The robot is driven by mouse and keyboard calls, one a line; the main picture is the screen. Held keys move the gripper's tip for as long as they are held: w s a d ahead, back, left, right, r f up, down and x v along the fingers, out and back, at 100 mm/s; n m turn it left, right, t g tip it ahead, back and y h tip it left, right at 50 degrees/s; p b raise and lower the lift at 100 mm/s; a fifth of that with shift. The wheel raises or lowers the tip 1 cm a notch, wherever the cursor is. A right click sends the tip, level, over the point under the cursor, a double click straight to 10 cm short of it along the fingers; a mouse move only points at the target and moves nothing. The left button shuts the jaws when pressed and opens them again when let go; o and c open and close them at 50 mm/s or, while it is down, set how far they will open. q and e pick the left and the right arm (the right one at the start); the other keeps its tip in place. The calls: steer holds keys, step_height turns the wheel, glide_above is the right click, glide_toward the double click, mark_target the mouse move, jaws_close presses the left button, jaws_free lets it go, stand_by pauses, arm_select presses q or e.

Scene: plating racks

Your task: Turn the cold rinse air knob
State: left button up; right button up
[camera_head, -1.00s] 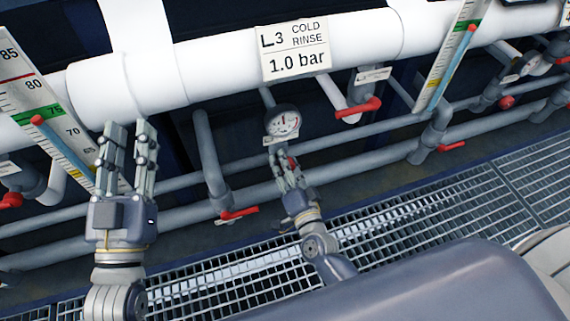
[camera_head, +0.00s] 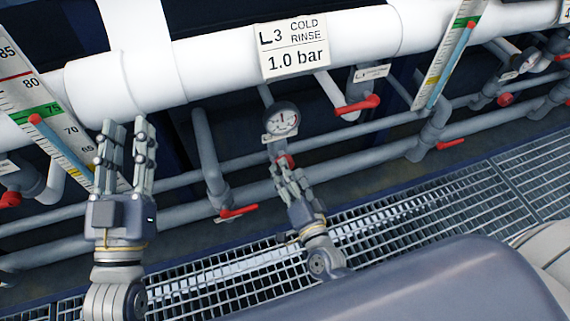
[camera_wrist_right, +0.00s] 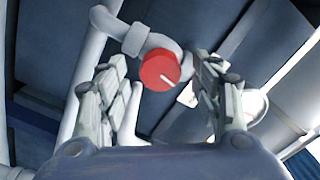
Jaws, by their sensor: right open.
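The red round knob (camera_wrist_right: 160,70) with a white pointer line shows in the right wrist view, on a grey pipe. It lies ahead of and between the spread fingers of my right gripper (camera_wrist_right: 163,95), with a gap on both sides. In the head view the red knob (camera_head: 284,160) sits just below the round pressure gauge (camera_head: 281,120), partly hidden by my right gripper (camera_head: 283,172). The sign (camera_head: 293,48) above reads L3 COLD RINSE 1.0 bar. My left gripper (camera_head: 124,132) is open and empty, in front of the white pipe at the left.
Red lever handles (camera_head: 358,105) and (camera_head: 238,211) are on the pipes either side of the gauge. A thermometer scale (camera_head: 448,60) stands at the right, another (camera_head: 50,120) at the left. Grey pipes run behind the grippers. A metal grating (camera_head: 420,215) covers the floor.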

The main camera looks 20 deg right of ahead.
steer(key=s, duration=0.8)
steer(key=shift+d, duration=0.15)
